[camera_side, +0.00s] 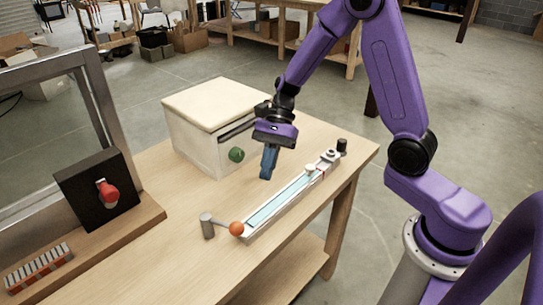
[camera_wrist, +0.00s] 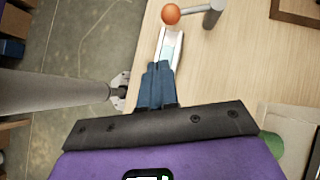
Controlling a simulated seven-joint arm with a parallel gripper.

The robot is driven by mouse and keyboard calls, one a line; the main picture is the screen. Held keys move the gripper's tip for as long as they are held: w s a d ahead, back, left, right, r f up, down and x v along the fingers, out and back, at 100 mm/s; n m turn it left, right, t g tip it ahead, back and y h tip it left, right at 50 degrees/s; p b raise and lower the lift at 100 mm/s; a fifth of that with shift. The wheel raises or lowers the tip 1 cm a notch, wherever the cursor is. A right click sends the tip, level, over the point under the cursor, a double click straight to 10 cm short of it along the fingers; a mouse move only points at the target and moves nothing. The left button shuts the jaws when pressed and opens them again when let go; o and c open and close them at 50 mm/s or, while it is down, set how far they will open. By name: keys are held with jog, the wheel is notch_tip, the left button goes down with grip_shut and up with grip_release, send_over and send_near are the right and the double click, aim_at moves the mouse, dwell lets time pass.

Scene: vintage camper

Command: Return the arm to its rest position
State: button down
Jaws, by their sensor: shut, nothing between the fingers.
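My purple arm (camera_side: 398,75) reaches over a wooden table. My gripper (camera_side: 265,178) points down with its blue fingers together and nothing between them. In the side view it is above the table, in front of the white box and beside the long rail. In the wrist view my gripper (camera_wrist: 157,65) shows its blue fingers side by side, covering part of the rail.
A white box (camera_side: 196,144) with a green knob (camera_side: 236,155) stands behind the gripper. A long rail (camera_side: 285,200) has an orange ball (camera_side: 237,229) at its near end, beside a grey post (camera_side: 207,226). A black box with a red switch (camera_side: 108,192) stands left.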

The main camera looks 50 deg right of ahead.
jog(key=s+d+r+n+t+h, duration=0.1)
jog(key=s+d+r+n+h, duration=0.1)
jog(key=s+n, duration=0.9)
jog(key=s+d+r+n+t+h, duration=0.2)
jog(key=s+n+h, duration=0.3)
jog(key=s+n, duration=0.6)
jog(key=r+n, duration=0.1)
jog(key=n, duration=0.3)
jog(key=shift+s+d+r, duration=0.15)
jog(key=shift+s+r, duration=0.15)
jog(key=shift+r, duration=0.1)
